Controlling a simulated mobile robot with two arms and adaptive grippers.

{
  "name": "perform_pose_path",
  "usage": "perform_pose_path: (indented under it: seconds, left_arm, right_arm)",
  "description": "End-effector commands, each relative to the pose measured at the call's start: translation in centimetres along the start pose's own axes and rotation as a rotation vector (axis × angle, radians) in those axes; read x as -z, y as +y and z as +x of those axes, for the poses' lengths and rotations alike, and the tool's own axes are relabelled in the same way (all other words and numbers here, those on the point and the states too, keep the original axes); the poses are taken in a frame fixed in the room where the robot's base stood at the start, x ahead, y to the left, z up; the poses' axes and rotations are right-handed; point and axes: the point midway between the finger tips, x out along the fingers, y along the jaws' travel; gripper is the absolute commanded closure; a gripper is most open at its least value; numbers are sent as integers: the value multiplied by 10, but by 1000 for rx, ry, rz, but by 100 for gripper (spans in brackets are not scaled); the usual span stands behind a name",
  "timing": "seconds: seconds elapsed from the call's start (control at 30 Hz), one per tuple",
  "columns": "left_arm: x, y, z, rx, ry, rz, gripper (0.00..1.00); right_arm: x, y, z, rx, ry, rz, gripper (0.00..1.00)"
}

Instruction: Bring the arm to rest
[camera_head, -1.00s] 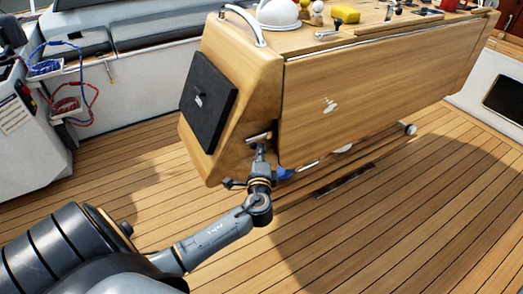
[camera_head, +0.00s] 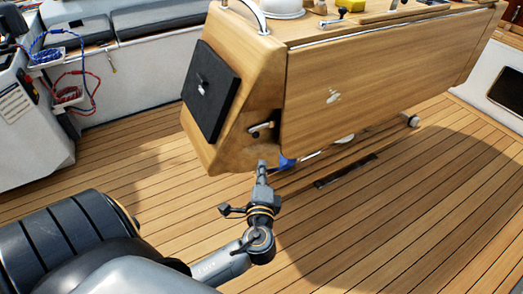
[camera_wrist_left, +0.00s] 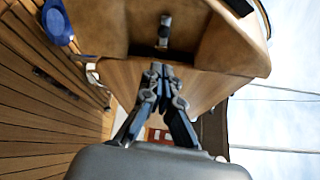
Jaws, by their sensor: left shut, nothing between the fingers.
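My left gripper (camera_head: 262,165) is shut and empty in the head view. It is just below and in front of the lower end of the wooden cockpit table (camera_head: 370,80), near a small metal handle (camera_head: 262,127) in a recess there. In the left wrist view my left gripper (camera_wrist_left: 161,72) has its fingertips together, with the handle (camera_wrist_left: 165,32) beyond them and a gap between. My right gripper is not in view.
A black panel (camera_head: 211,90) is on the table's end face. A blue object (camera_head: 287,162) shows under the table, and more clearly in the left wrist view (camera_wrist_left: 57,22). Coiled red and blue ropes (camera_head: 68,80) hang at the left. Open teak deck (camera_head: 400,220) lies to the right.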

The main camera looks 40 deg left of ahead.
Motion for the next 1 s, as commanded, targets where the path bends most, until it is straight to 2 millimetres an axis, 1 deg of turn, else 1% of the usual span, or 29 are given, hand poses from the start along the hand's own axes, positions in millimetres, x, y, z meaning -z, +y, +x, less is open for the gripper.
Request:
perform_pose_path:
  seconds: [0.4,0.47,0.53,0.57,0.67,0.7,0.77,0.8,0.87,0.9,0.97,1.0]
  left_arm:
    - [0,0,0,-1,1,-1,100]
    - [1,5,0,-15,3,-6,100]
    - [2,21,0,-64,9,-28,100]
    - [3,32,-1,-98,13,-43,100]
    - [8,87,-10,-272,25,-130,100]
    - [10,115,-17,-362,25,-177,100]
    - [13,158,-33,-507,17,-259,100]
    - [15,186,-46,-606,7,-316,100]
    - [19,222,-68,-744,-16,-403,100]
    - [21,244,-84,-832,-37,-460,100]
    - [24,272,-108,-949,-71,-538,100]
    - [26,288,-123,-1021,-96,-589,100]
  right_arm:
    - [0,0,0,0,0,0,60]
    - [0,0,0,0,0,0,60]
    - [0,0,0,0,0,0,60]
    - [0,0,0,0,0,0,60]
    - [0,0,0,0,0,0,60]
    - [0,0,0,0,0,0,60]
    - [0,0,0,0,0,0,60]
    - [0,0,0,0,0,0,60]
    - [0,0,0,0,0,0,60]
    - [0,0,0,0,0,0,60]
    - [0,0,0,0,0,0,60]
    - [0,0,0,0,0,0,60]
